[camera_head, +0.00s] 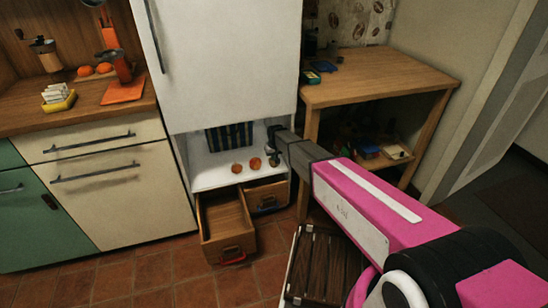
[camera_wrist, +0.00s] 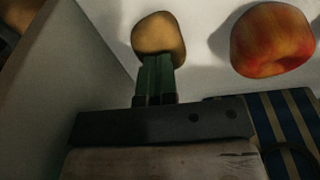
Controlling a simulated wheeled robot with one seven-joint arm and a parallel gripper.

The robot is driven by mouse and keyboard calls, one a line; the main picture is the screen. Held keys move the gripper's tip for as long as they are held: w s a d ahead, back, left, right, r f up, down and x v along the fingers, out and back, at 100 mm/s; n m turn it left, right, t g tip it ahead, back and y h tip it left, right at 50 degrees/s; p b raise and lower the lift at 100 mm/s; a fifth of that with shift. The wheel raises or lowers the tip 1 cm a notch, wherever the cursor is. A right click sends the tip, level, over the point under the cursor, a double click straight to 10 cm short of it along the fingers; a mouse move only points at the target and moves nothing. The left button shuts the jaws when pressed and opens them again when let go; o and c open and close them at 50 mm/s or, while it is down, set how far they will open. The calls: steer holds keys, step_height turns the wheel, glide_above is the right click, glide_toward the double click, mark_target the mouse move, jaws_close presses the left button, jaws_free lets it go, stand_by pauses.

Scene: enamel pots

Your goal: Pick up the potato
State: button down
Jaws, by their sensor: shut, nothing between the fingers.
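The potato (camera_wrist: 158,33) is a tan, rounded lump on the white floor of the low fridge compartment. In the head view it appears to be the rightmost round item (camera_head: 274,161), just below my gripper (camera_head: 271,150). In the wrist view my gripper's fingers (camera_wrist: 156,60) are together and empty. Their tips overlap the potato's near edge in the picture. I cannot tell whether they touch it. A small part of the potato is hidden behind the fingertips.
A red-yellow apple (camera_wrist: 271,41) lies beside the potato. Another round item (camera_head: 237,169) lies further left. A blue striped bag (camera_head: 229,136) stands at the compartment's back. An open wooden drawer (camera_head: 226,227) juts out below. A wooden table (camera_head: 378,78) stands right.

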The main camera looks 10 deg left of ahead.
steer(key=s+d, duration=0.2)
steer(key=s, duration=0.2)
steer(key=shift+s+d+f, duration=0.35)
steer(key=shift+d+f, duration=0.05)
steer(key=shift+w, duration=0.1)
steer(key=shift+r, duration=0.7)
